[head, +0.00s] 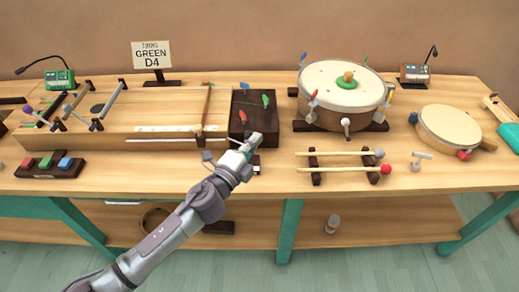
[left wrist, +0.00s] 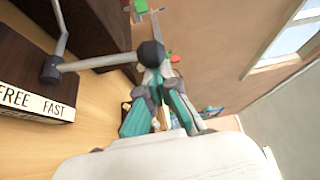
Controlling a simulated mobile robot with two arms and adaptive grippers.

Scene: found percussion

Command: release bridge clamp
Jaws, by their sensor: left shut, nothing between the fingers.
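My left gripper (head: 249,145) is at the front of the dark peg block (head: 243,104) at the right end of the wooden string box (head: 150,142). In the left wrist view my left gripper (left wrist: 158,92) has its teal fingers together with nothing between them. A grey lever (left wrist: 98,63) with a dark round knob (left wrist: 150,53) lies just past the fingertips; I cannot tell whether they touch. The lever joins a dark block (left wrist: 25,65) labelled FREE and FAST. An upright wooden bridge (head: 207,105) stands across the string box. My right gripper is not in view.
A sign (head: 151,55) reads GREEN D4. A large drum (head: 342,88), a small drum (head: 449,128) and mallets on a rack (head: 340,168) are to the right. Coloured buttons (head: 49,163) sit at the front left. The bench front (head: 260,185) near my wrist is clear.

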